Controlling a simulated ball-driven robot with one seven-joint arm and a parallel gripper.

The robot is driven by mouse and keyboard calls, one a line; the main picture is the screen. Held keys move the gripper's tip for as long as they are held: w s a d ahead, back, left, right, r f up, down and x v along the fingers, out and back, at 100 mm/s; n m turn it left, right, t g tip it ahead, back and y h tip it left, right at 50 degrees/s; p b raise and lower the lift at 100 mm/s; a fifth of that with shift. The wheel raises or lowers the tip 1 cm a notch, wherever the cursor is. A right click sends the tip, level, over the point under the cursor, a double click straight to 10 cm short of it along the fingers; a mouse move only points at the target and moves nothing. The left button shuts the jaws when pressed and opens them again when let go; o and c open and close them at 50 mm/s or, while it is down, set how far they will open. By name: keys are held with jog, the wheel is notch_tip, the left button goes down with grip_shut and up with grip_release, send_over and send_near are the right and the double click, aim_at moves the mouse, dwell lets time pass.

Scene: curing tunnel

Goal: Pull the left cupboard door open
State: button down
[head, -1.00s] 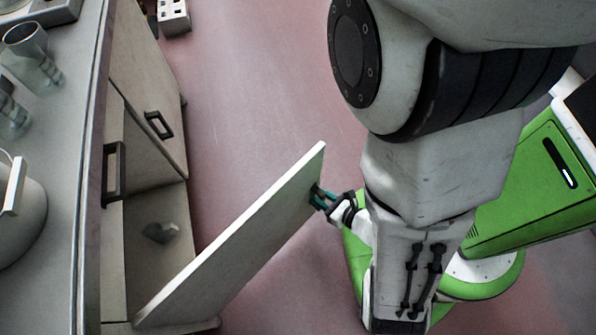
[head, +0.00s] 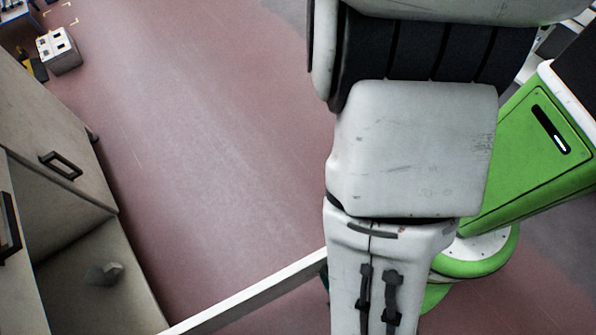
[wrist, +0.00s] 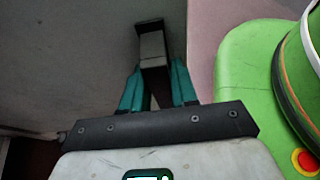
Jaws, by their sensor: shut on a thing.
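The left cupboard door (head: 250,295) stands swung out wide from the cupboard, seen in the head view mostly as its pale top edge at the bottom. Its face fills the left of the wrist view (wrist: 65,60). My gripper (wrist: 157,75) has its teal fingers shut on the door's dark-framed handle (wrist: 151,46) in the wrist view. In the head view my arm hides nearly all of the gripper and the handle.
The open cupboard compartment (head: 75,300) holds a small grey object (head: 105,273). The neighbouring door with its dark handle (head: 60,165) is closed. The reddish floor (head: 200,150) between is clear.

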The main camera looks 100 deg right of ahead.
jog(key=shift+s+a+m+g, duration=0.15)
jog(key=shift+a+m+g, duration=0.2)
jog(key=shift+a, duration=0.95)
jog(key=c, duration=1)
grip_release()
jog(key=shift+o, duration=0.2)
jog(key=v, duration=1)
jog(key=shift+a+b, duration=0.35)
jog(key=shift+b, duration=0.1)
jog(key=shift+r, duration=0.15)
